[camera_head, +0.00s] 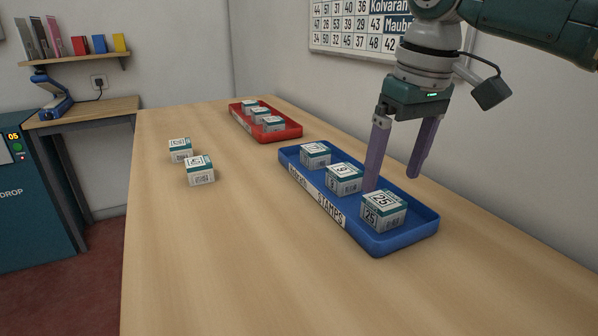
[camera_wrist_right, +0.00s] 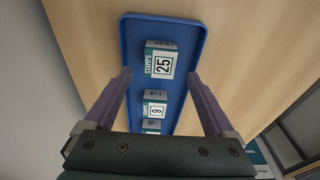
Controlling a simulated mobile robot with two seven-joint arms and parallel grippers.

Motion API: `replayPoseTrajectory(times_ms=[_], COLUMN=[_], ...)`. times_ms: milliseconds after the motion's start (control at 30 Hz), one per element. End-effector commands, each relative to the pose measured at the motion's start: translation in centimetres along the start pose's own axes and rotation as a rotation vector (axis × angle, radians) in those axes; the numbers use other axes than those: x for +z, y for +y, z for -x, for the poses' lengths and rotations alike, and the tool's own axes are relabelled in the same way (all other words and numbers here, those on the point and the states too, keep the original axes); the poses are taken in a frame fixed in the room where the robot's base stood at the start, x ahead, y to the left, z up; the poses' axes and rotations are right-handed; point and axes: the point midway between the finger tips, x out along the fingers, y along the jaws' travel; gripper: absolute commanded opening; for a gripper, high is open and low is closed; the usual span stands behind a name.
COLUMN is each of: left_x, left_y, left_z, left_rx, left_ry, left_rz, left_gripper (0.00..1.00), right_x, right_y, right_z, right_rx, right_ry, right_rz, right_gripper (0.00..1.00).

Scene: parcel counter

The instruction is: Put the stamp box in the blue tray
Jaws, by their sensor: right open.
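The blue tray (camera_head: 405,238) lies on the counter and bears a label reading STAMPS. Three white and teal boxes stand in it in a row: a box numbered 25 (camera_head: 384,211) at the near end, a box numbered 9 (camera_head: 343,179) in the middle and another box (camera_head: 316,155) at the far end. My right gripper (camera_head: 392,183) is open above the tray, fingers pointing down, near the 25 box. In the right wrist view the fingers are spread, nothing between them is held, and the 25 box (camera_wrist_right: 160,62) shows STAMPS on its side. My left gripper is out of view.
Two similar boxes stand loose on the counter, one nearer (camera_head: 199,170) and one farther (camera_head: 180,150). A red tray (camera_head: 286,134) with three boxes lies farther back. A wall stands close behind the blue tray.

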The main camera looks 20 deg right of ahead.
Motion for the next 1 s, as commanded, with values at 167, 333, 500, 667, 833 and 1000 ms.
replayPoseTrajectory(times_ms=[167, 333, 500, 667, 833, 1000], left_x=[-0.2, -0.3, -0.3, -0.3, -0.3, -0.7], left_y=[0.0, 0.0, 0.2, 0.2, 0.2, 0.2], left_z=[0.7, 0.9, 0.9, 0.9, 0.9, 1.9], left_rx=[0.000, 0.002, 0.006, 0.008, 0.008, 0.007], left_ry=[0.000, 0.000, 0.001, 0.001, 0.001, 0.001], left_rz=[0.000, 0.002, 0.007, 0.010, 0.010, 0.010], left_gripper=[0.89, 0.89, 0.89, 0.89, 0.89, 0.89], right_x=[-0.1, -0.1, 0.0, 0.0, 0.0, 0.7], right_y=[0.0, 0.0, 0.0, 0.0, 0.0, -1.5], right_z=[3.9, 5.6, 5.9, 5.9, 5.9, 5.0], right_rx=[-0.001, 0.000, -0.001, -0.001, -0.001, -0.002], right_ry=[0.003, 0.001, 0.000, 0.000, 0.000, -0.008], right_rz=[0.000, -0.002, -0.002, -0.002, -0.001, 0.050], right_gripper=[0.89, 0.89, 0.89, 0.89, 0.89, 0.89])
